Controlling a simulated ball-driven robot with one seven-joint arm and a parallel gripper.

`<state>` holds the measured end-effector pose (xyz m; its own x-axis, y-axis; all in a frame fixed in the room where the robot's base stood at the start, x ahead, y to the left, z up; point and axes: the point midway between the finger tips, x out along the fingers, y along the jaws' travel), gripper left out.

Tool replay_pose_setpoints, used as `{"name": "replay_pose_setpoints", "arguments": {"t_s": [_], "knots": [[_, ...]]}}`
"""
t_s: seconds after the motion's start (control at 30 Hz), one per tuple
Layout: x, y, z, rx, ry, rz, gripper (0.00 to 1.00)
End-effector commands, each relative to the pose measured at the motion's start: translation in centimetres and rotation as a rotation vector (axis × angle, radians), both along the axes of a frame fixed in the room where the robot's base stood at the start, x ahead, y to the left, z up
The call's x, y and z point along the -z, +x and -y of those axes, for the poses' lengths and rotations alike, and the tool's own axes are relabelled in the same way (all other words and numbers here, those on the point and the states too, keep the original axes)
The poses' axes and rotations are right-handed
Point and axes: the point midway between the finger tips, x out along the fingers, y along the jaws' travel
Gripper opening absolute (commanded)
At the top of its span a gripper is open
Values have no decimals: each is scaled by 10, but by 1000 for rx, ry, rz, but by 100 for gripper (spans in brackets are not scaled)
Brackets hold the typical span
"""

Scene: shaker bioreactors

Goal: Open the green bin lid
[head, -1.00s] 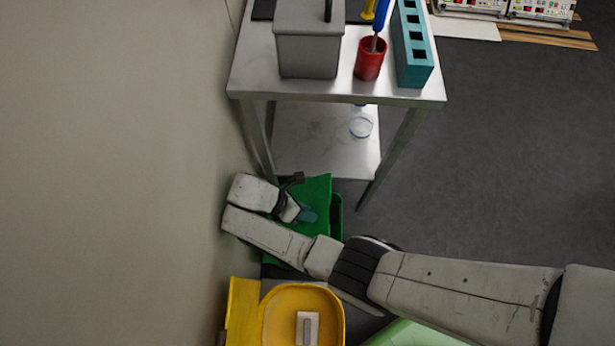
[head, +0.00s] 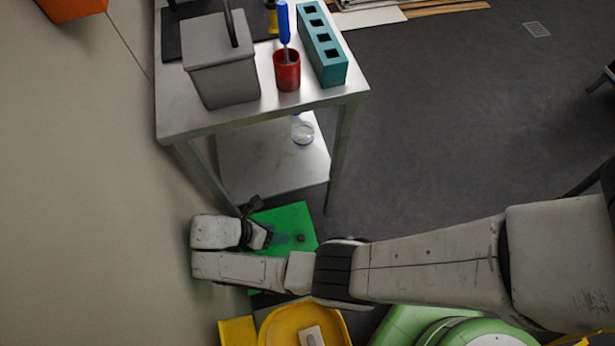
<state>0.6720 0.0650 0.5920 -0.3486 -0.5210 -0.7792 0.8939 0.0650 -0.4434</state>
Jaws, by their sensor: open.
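The green bin lid (head: 290,212) shows as a bright green, roughly square panel on the floor side below the metal table, with a small dark round spot near its right part. My arm reaches in from the right and bends back at the wall, and it hides the lid's lower part and most of the bin. I cannot tell whether the fingers touch the lid. The dark bin side is not visible beside the lid.
A yellow bin (head: 277,323) with its yellow lid (head: 236,331) stands below the arm. The metal table (head: 180,107) above carries a grey box (head: 222,72), a red cup (head: 287,72) and a teal rack (head: 325,50). The wall is close on the left; open floor (head: 450,120) lies right.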

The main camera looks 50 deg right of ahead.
Motion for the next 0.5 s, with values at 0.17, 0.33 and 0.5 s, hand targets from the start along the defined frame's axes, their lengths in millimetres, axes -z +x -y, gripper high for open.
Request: {"name": "replay_pose_setpoints", "arguments": {"t_s": [0.17, 0.33, 0.5], "knots": [[-26, 1, 0, -1, 2, 4, 50], [-48, -15, 1, -2, 1, 1, 50], [-70, -33, 3, -2, 1, 2, 50]]}}
